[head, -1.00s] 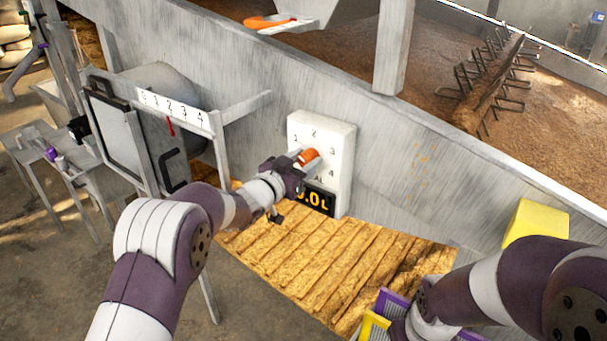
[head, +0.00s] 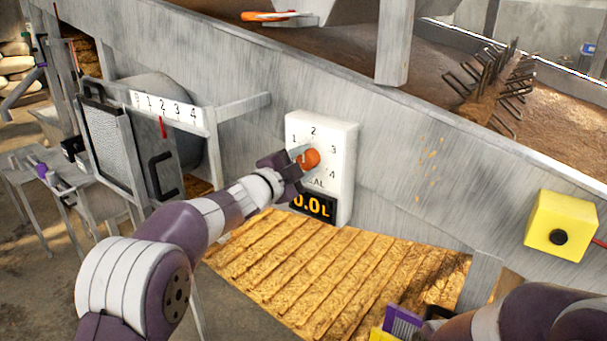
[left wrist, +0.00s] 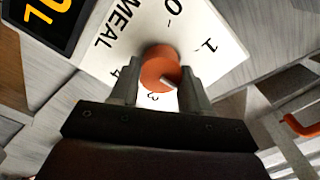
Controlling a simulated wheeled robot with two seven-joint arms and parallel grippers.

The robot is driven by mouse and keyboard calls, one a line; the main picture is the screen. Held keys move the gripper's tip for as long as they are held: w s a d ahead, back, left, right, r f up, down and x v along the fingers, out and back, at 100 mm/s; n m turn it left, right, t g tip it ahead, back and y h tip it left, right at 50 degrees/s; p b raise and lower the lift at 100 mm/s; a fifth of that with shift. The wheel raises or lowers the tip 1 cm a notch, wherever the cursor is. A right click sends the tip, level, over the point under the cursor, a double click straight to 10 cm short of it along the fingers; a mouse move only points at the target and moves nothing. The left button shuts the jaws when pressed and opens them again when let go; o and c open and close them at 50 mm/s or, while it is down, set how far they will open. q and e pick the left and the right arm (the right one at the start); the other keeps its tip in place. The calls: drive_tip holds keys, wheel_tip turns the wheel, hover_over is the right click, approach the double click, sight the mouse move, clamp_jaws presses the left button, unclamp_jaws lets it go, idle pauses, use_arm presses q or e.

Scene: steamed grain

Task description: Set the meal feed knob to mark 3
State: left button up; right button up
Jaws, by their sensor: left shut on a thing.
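The orange meal feed knob (head: 311,158) is on a white dial panel (head: 341,145) marked with numbers, fixed to the sloping grey wall. My left gripper (head: 300,163) is shut on the knob. In the left wrist view, the knob (left wrist: 160,68) sits between my two fingers (left wrist: 160,90). Its white pointer line points to the lower right, between the visible 1 and 3, towards the side where the 2 is hidden.
A second scale (head: 168,108) with a red pointer is on the frame at left. A yellow box with a black button (head: 562,224) is on the right. A ribbed golden bed (head: 330,265) lies below the panel. A purple and yellow object (head: 403,322) is at the bottom edge.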

use_arm(q)
drive_tip(key=m+b, duration=0.1)
drive_tip(key=m, duration=0.1)
drive_tip(key=m+b, duration=0.3)
drive_tip(key=m, duration=0.1)
drive_tip(key=shift+f+m+b, duration=0.3)
drive_tip(key=shift+f+b, duration=0.1)
drive_tip(key=m+b, duration=0.2)
drive_tip(key=m, duration=0.1)
drive_tip(key=shift+m+b, duration=0.75)
drive_tip(key=shift+m, duration=0.75)
drive_tip(key=o, duration=1)
drive_tip(key=shift+r, duration=0.15)
drive_tip(key=shift+o, duration=0.2)
drive_tip(key=b+v, duration=0.2)
drive_tip(key=v, duration=1)
drive_tip(key=shift+s+a, duration=0.2)
drive_tip(key=shift+s, duration=0.1)
